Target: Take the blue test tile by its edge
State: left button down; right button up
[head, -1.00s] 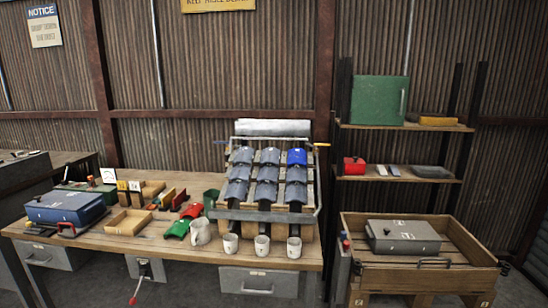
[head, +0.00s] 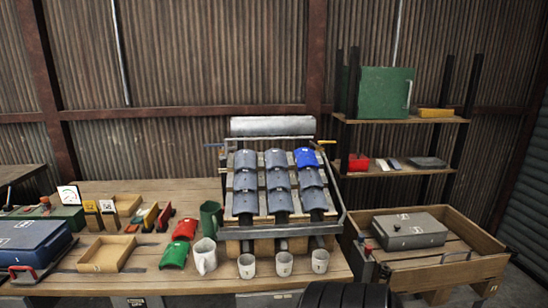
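The blue test tile (head: 306,158) is a curved tile at the top right corner of a sloped rack (head: 282,229) on the workbench. Grey curved tiles (head: 276,179) fill the other places of the rack in rows. One grey tile lies just below the blue one and another is to its left. The blue tile's upper and right edges show. Neither of my grippers is in view.
A wooden crate (head: 478,265) with a grey case (head: 408,231) is at right. A dark ribbed form (head: 345,296) shows at the bottom.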

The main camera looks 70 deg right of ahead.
aim_at(304, 156)
jog(key=z, duration=0.15)
jog(key=i, duration=0.75)
jog(key=z, duration=1.2)
jog(key=i, duration=0.6)
jog(key=z, duration=0.7)
